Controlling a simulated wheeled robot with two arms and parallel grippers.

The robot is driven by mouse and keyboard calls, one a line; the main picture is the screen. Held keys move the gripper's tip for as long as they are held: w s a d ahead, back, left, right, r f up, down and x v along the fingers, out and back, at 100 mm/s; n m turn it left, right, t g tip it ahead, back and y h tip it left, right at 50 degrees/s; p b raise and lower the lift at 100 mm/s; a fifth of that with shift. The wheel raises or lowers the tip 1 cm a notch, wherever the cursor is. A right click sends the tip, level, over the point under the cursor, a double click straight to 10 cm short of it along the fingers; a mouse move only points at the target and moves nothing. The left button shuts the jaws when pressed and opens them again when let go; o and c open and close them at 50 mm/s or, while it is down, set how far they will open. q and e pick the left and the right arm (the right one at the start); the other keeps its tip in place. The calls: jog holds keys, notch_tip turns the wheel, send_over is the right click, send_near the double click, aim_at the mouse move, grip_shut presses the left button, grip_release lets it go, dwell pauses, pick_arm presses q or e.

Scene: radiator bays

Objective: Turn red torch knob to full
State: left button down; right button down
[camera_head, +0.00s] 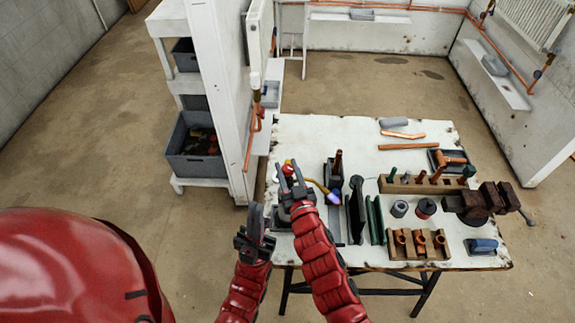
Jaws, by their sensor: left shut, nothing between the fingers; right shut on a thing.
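The torch lies at the left side of the white workbench, largely hidden by my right gripper. Its red knob (288,163) shows just at the fingertips. Its brass neck (317,186) runs right to a nozzle with a pale violet glow (334,197). My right gripper (291,173) is shut at the knob; the fingers cover part of it, and its turn position cannot be read. My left gripper (257,213) is shut and empty, lower and to the left, by the bench's left edge and apart from the torch.
On the workbench (325,135), right of the torch, stand a dark holder (333,175), green strips (375,220), a wooden fitting block (418,244) and a rusty vise (488,200). A white post (218,90) with copper pipe rises beyond the left edge. The bench's back left is clear.

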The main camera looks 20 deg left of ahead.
jog(key=n+g+y+p, duration=0.1)
jog(key=p, duration=0.1)
jog(key=n+g+y+p, duration=0.1)
jog(key=shift+r+p, duration=0.25)
jog(key=shift+p, duration=0.15)
jog(key=shift+f+n+g+y+p, duration=0.1)
jog(key=shift+n+g+y+p, duration=0.25)
jog(key=shift+g+y, duration=0.2)
jog(key=shift+f+n+g+y, duration=0.1)
jog(key=shift+n+g+y, duration=0.35)
jog(key=shift+f+n+g+y, duration=0.15)
jog(key=shift+n+g+y, duration=0.15)
jog(key=shift+n+g, duration=0.2)
jog(key=n+g+y+b, duration=0.1)
jog(key=n+g+b, duration=0.2)
jog(key=g+b, duration=0.2)
jog(key=n+g+y+b, duration=0.2)
jog(key=n+g+b, duration=0.2)
jog(key=b, duration=0.5)
jog(key=shift+w+f+g+b, duration=0.1)
jog(key=shift+g+b, duration=0.2)
jog(key=shift+g, duration=0.9)
jog(key=shift+n+g+b, duration=0.7)
jog(key=shift+g+b, duration=0.2)
jog(key=shift+b, duration=0.35)
